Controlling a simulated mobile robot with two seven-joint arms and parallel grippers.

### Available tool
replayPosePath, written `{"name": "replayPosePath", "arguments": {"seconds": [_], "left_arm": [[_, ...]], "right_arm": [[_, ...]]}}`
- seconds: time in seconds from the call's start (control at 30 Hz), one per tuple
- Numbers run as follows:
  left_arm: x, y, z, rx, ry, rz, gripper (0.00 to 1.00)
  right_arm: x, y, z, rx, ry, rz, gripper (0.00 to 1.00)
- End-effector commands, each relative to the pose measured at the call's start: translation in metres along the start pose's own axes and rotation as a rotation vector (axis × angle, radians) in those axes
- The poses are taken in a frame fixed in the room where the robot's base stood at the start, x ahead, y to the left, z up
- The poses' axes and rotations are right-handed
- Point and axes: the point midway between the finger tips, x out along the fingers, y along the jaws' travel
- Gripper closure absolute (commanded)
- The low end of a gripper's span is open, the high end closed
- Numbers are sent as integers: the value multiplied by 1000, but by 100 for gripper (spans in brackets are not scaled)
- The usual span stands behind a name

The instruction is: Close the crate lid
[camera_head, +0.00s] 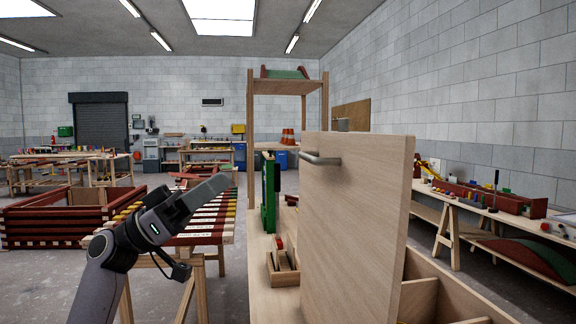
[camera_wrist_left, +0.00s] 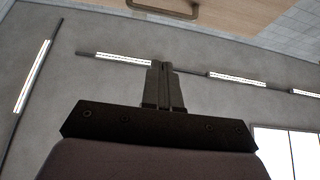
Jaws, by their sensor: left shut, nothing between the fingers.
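The crate lid (camera_head: 362,225) is a pale wooden panel standing upright, raised open, with a grey bar handle (camera_head: 320,158) near its upper left edge. The crate (camera_head: 450,290) is pale wood with inner dividers and shows behind and right of the lid. My left gripper (camera_head: 217,187) is shut and empty, left of the lid and apart from it, a little lower than the handle. In the left wrist view its closed fingers (camera_wrist_left: 165,85) point toward the lid's edge (camera_wrist_left: 225,12) and handle (camera_wrist_left: 165,10) at the top. My right gripper does not show.
A bench with painted battens (camera_head: 205,220) stands behind my left arm. A small wooden tote (camera_head: 283,265) and a green object (camera_head: 269,195) sit left of the lid. A long workbench (camera_head: 470,212) runs along the right wall. Open air lies between my left gripper and the lid.

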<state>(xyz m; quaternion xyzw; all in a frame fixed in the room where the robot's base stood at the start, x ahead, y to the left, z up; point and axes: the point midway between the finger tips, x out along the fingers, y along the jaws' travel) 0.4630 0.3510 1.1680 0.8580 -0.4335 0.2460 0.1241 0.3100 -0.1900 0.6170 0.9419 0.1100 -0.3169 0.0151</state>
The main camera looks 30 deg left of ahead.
Motion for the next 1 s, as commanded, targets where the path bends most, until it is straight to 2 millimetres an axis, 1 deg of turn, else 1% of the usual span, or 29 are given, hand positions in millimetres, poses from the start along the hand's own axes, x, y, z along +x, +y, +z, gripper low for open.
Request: {"name": "replayPosePath", "arguments": {"seconds": [0.03,0.2,0.4,0.5,0.63,0.8,1.0], "left_arm": [[11,1,-3,0,-1,3,100],[48,0,-4,-2,-1,1,100],[88,0,-3,-1,-2,1,100],[98,0,12,-7,-2,-1,100],[108,0,22,-5,-1,-1,100],[112,0,29,-3,-1,-2,100],[112,0,30,-3,-1,-2,100]], "right_arm": [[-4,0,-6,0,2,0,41],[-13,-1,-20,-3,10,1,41],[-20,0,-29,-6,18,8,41],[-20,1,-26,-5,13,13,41],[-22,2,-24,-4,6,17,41],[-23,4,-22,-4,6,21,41],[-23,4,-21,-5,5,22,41]]}}
